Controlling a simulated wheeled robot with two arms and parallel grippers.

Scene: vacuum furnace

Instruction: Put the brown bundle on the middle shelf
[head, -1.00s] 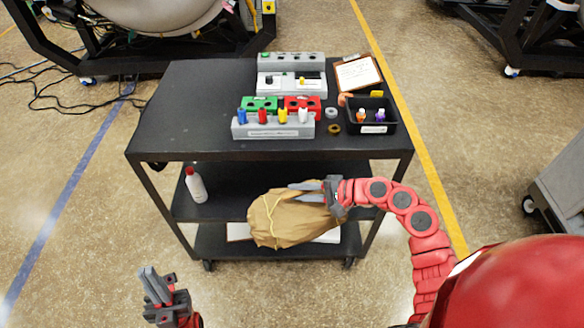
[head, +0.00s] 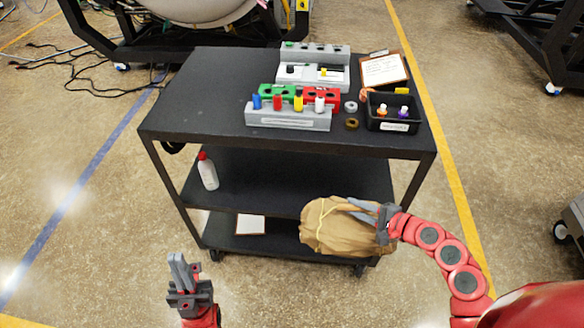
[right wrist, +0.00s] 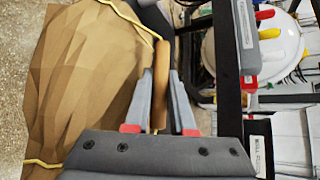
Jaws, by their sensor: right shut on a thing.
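The brown bundle (head: 345,232), tied with yellow cord, is held in front of the right part of the cart. My right gripper (head: 366,210) is shut on its upper right side; the right wrist view shows a fold of the bundle (right wrist: 80,85) between the fingers (right wrist: 160,100). The middle shelf (head: 270,180) of the black cart lies behind the bundle, which hides part of its front edge. I cannot tell whether the bundle touches the shelf edge. My left gripper (head: 180,272) is in front of the cart's left side, empty, its fingers close together.
A white bottle with a red cap (head: 207,171) stands at the left of the middle shelf; the shelf's centre is clear. The top shelf (head: 200,100) above carries colored blocks, a black bin (head: 393,112) and a clipboard (head: 383,70). A white sheet (head: 250,224) lies on the bottom shelf.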

